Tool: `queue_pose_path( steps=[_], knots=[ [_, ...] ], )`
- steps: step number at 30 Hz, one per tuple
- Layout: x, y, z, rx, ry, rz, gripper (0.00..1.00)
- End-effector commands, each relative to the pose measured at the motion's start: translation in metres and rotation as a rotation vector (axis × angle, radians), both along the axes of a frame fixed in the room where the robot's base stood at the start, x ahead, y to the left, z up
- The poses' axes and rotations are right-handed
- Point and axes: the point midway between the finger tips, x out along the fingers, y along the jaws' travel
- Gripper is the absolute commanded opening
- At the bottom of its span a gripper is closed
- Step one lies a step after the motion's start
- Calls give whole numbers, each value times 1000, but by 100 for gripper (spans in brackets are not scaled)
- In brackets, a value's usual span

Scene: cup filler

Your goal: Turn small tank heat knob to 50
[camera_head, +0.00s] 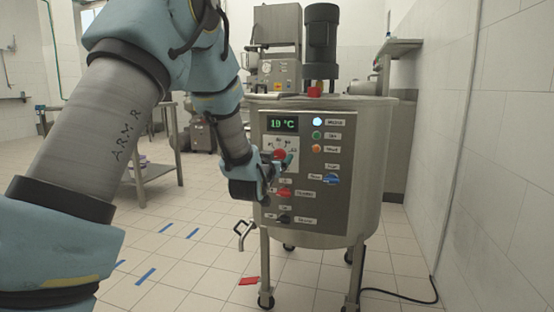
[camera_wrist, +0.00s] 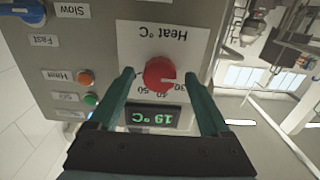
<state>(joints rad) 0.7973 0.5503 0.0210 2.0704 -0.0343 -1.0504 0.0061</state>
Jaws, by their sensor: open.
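The small tank (camera_head: 368,150) is a steel vessel on wheeled legs with a grey control panel on its front. The red heat knob (camera_wrist: 159,75) sits on a white dial label marked Heat °C, which appears upside down in the wrist view. In the head view the knob (camera_head: 279,154) shows just above my gripper. My gripper (camera_wrist: 158,80) is open, with one green finger on each side of the knob; I cannot tell whether they touch it. The display (camera_wrist: 153,117) reads 19 °C, and it also shows in the head view (camera_head: 283,124).
Orange (camera_wrist: 85,78) and green (camera_wrist: 90,99) buttons and a blue Slow/Fast knob (camera_wrist: 28,11) share the panel. A metal table (camera_head: 150,171) stands left; a wall (camera_head: 500,150) is right.

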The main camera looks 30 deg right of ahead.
Motion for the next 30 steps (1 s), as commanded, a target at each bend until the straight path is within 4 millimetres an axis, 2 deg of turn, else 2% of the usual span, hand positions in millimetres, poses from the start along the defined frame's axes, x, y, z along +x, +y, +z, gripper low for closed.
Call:
queue_pose_path(
  steps=[11, 30],
  knots=[
    [4, -4, 0, 1, 1, 0, 81],
    [4, -4, 0, 1, 1, 0, 9]
  ],
)
